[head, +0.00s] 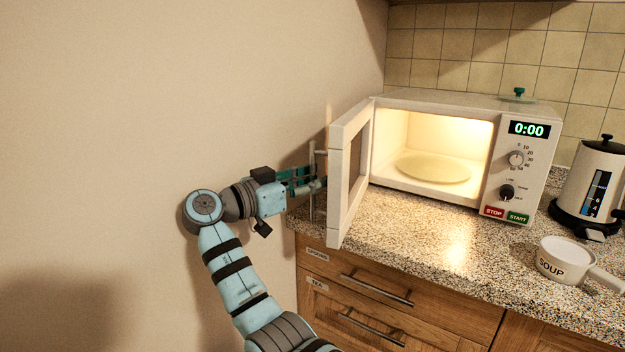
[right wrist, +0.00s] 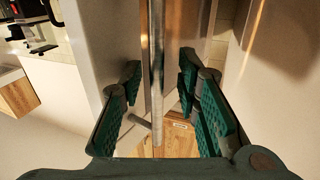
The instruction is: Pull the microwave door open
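The white microwave (head: 455,100) stands on the counter with its cavity lit. Its door (head: 345,190) stands wide open, swung out to the left, and the plate (head: 433,169) inside shows. The upright door handle (head: 312,215) is on the door's outer face, to the left in the head view. My right gripper (head: 310,183) is at this handle. In the right wrist view the handle (right wrist: 156,60) runs between the green fingers of my right gripper (right wrist: 160,88). The fingers are apart, with gaps beside the bar. My left gripper is not in view.
A white soup cup (head: 558,262) and a kettle (head: 592,185) stand on the speckled counter (head: 420,232) at the right. Wooden drawers (head: 400,300) are below the door. A bare wall (head: 150,100) fills the left side, close to my right arm.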

